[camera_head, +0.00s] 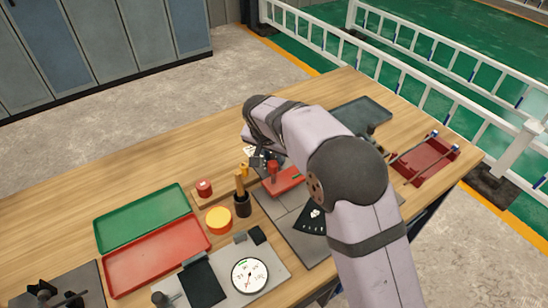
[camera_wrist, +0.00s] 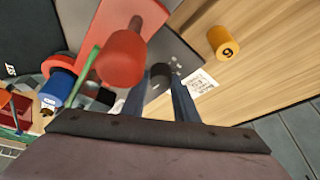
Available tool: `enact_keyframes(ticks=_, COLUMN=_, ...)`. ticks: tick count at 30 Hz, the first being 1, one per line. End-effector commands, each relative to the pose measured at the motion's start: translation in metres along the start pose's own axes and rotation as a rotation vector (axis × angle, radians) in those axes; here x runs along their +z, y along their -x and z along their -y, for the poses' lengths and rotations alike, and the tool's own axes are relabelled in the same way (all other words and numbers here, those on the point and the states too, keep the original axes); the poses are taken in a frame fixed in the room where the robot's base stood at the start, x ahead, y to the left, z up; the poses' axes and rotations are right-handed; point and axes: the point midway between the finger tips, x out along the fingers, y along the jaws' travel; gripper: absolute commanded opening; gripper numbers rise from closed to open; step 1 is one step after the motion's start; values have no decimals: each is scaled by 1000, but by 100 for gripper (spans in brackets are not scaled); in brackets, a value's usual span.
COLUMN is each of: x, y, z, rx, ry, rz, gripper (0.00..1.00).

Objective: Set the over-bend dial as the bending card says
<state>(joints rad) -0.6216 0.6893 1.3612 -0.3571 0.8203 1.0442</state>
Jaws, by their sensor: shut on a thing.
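My gripper (camera_wrist: 164,78) is shut on a small dark knob (camera_wrist: 160,72) that stands on the grey plate, beside a red lever knob (camera_wrist: 125,60). In the head view my gripper (camera_head: 266,160) is at the bender's far end, partly hidden by my arm. The red bender part (camera_head: 284,182) shows in front of it. A small white printed card (camera_wrist: 201,82) lies to the right of my fingers; its print is too small to read. I cannot read any setting at the dark knob.
A yellow numbered cylinder (camera_wrist: 223,42) stands beyond the card. A green tray (camera_head: 140,218) and red tray (camera_head: 157,257) lie to the left. An orange disc (camera_head: 218,220) and a dark cup with a wooden handle (camera_head: 242,204) stand nearby. A red rack (camera_head: 425,162) is at right.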

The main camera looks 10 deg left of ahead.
Motion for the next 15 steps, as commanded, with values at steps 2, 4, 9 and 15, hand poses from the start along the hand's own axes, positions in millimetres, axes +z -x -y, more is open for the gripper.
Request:
enact_keyframes(ticks=2, x=1, y=0, z=1, rx=1, ry=-8, rz=2, gripper=5)
enact_keyframes(ticks=4, x=1, y=0, z=1, rx=1, ry=-10, rz=2, gripper=5)
enact_keyframes(ticks=9, x=1, y=0, z=1, rx=1, ry=-10, rz=2, gripper=5)
enact_keyframes(ticks=15, x=1, y=0, z=0, rx=1, ry=-9, rz=2, gripper=45)
